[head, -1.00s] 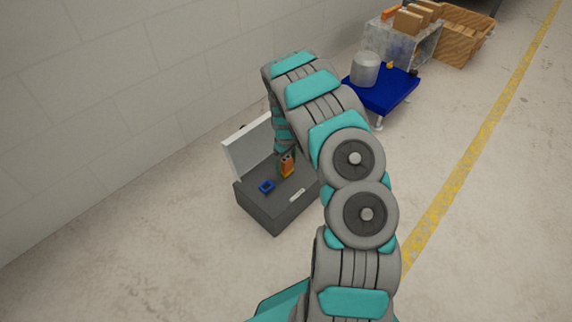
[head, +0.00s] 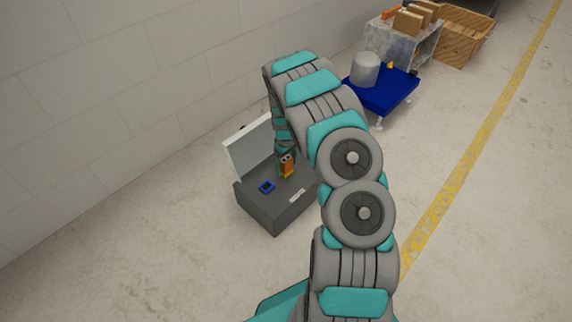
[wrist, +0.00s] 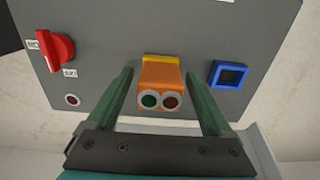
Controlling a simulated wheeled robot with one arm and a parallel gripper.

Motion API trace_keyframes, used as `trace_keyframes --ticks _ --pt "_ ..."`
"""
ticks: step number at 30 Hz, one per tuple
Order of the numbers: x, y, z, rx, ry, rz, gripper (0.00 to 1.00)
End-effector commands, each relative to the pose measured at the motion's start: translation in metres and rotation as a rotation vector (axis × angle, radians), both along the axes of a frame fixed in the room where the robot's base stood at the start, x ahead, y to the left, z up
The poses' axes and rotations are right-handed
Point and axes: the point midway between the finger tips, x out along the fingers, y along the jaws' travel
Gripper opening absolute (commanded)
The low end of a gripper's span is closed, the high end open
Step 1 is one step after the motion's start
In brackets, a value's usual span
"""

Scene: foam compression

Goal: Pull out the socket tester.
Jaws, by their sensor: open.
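The socket tester (wrist: 160,82) is an orange block with a yellow base and two round lamps, one green and one dark red. It stands on the grey panel of the box. In the head view the tester (head: 287,168) sits near the panel's middle, partly below my arm. My gripper (wrist: 160,88) is open, with one green finger on each side of the tester and a visible gap to both. In the head view the gripper is mostly hidden by my arm.
The grey box (head: 275,212) has a raised white lid (head: 248,149). A blue square socket (wrist: 229,74) lies beside the tester, and a red rotary knob (wrist: 55,50) on the other side. A blue cart (head: 383,95) with a grey canister stands behind right.

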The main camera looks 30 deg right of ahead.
Motion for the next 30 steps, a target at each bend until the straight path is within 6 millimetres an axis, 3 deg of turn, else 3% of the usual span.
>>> trace_keyframes --ticks 4,26,30 --pt "0.0002 -0.0002 0.0001 0.000 0.000 0.000 0.84" --pt "0.0003 -0.0001 0.0002 -0.001 0.000 0.001 0.02" --pt "0.0003 -0.0001 0.0002 -0.001 0.000 0.001 0.00"
